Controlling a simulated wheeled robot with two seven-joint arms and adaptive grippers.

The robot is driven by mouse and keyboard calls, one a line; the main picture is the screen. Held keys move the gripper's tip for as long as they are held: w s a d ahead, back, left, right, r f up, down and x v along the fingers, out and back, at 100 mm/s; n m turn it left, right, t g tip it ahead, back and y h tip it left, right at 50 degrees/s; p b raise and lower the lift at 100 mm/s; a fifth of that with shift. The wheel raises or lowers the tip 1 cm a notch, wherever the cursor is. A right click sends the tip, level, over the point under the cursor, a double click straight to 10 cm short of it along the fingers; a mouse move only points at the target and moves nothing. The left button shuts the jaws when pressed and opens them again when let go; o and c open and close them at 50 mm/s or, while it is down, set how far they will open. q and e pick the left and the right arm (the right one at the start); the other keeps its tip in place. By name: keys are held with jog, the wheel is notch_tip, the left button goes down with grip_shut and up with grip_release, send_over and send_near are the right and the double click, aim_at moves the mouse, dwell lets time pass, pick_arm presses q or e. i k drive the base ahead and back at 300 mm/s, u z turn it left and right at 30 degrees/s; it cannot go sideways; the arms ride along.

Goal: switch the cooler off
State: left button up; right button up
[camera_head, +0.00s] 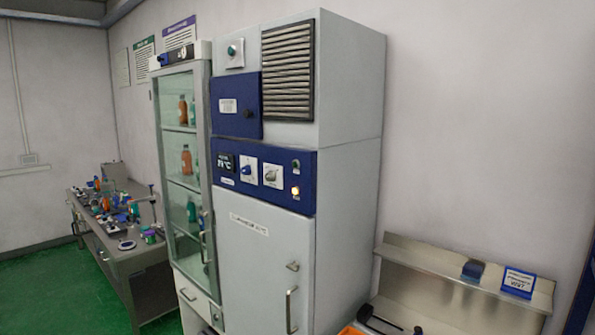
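A tall glass-door cabinet (203,150), which looks like the cooler, stands left of a big grey machine. Its door is closed, and orange and green bottles (187,158) stand on its shelves. A narrow panel (196,50) on its top carries a blue part (162,60) and a dark round knob (183,51). The knob's setting is too small to read. The grey machine (262,255) has a blue control panel (306,170) with a display reading about 79 °C, a blue knob (246,170), a white dial (272,175) and a lit yellow lamp (295,191). Neither gripper shows.
A bench (135,255) with many small items stands at the left, along the wall. A metal shelf (430,262) with a blue sign (518,283) is at the lower right. An orange edge (350,330) and black parts show at the bottom. Green floor (60,290) is clear at left.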

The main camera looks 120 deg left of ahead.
aim_at(270, 176)
jog(key=u, duration=4.15)
